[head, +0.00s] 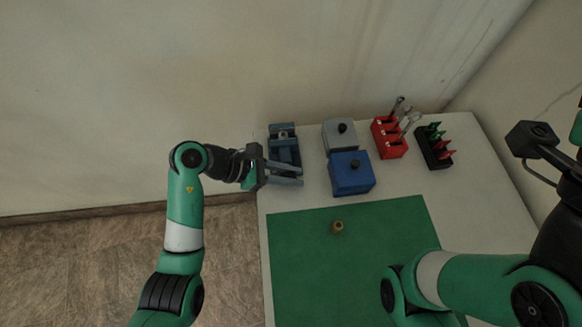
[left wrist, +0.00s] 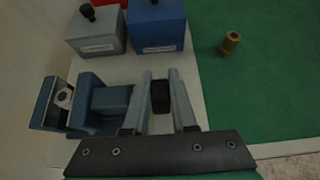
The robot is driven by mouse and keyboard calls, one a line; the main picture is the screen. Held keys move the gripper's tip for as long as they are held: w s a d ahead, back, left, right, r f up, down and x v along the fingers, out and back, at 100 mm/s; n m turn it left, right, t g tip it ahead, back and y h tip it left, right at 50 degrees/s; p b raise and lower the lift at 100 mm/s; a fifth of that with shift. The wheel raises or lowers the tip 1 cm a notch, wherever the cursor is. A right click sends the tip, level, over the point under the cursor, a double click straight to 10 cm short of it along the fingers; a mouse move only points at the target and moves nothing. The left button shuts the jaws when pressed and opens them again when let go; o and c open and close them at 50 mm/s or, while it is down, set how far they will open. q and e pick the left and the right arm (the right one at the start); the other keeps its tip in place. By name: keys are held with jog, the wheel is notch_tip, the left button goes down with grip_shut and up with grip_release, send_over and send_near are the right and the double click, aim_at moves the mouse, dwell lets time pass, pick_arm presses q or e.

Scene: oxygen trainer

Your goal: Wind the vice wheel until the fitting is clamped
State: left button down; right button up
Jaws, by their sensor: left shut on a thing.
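The blue-grey vice (head: 284,150) stands at the table's back left corner. It also shows in the left wrist view (left wrist: 108,100), with a small grey piece with a dark hole (left wrist: 64,98) at its jaw end; I cannot tell if that piece is gripped. My left gripper (head: 301,175) reaches in from the left at the vice's near end. In the left wrist view its two fingers (left wrist: 160,76) are shut on the black vice wheel (left wrist: 160,97), one on each side. My right gripper is out of view; only parts of my right arm show.
Beyond are a red rack (head: 388,139) with tools and a black rack (head: 434,149). A brass fitting (head: 338,227) stands on the green mat (head: 300,260), otherwise clear.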

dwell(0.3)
pick_arm(q)
jog(key=c, duration=1)
grip_release()
jog(key=shift+s, duration=0.15)
jog(key=p+v, duration=0.3)
jog(key=v, duration=0.8)
jog(key=shift+a+r, duration=0.15)
jog(key=shift+r, duration=0.1)
